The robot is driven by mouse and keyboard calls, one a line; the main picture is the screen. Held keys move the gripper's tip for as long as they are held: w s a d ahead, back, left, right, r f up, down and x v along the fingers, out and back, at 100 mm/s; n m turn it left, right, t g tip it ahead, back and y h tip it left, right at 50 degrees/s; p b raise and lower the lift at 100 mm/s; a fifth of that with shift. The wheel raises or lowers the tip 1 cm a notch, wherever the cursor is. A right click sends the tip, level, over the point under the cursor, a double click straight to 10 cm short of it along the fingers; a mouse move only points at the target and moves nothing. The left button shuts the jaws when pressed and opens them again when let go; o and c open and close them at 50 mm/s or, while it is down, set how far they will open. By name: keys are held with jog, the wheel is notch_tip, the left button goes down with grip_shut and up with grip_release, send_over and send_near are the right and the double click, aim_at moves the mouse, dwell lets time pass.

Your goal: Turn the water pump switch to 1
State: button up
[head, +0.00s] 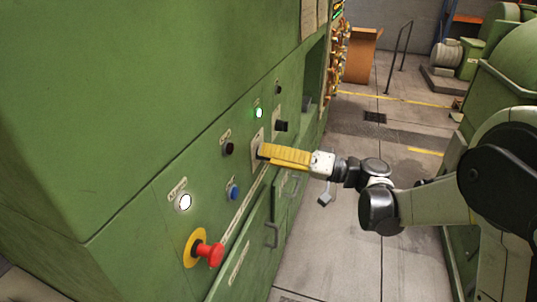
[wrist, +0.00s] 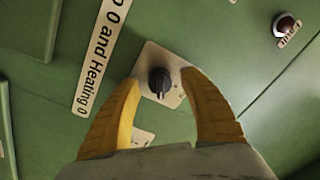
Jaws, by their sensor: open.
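A black rotary switch (wrist: 160,82) sits on a pale metal plate (wrist: 148,60) on the green panel. Its grip bar points roughly down in the wrist view. The small marks on the plate are too blurred to read, so I cannot tell which setting it is on. My gripper (wrist: 161,80) is open, with one yellow finger on each side of the switch. I cannot tell whether either finger touches it. In the head view, my gripper (head: 261,151) reaches the panel at the plate (head: 256,141), and the fingers hide the switch.
A red mushroom button (head: 210,253), a blue button (head: 233,192), a white lamp (head: 184,202), a black knob (head: 228,149) and a lit green lamp (head: 259,112) surround the spot. A door handle (head: 272,235) sticks out below. The floor (head: 335,240) beside the panel is clear.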

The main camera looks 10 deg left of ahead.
jog(key=d, duration=1.2)
jog(key=shift+s+f, duration=0.25)
jog(key=shift+s, duration=0.1)
jog(key=s+d+f+m+t+h, duration=0.3)
jog(key=s+d+h, duration=0.6)
jog(key=d, duration=0.2)
jog(key=s+d+f+m+t+h, duration=0.3)
jog(key=s+d+m+h, duration=0.1)
jog(key=s+d+h, duration=0.5)
jog(key=shift+s+d+f+h, duration=0.2)
jog(key=shift+s+d+h, duration=0.1)
jog(key=shift+s+d, duration=0.6)
jog(key=shift+w+d, duration=0.15)
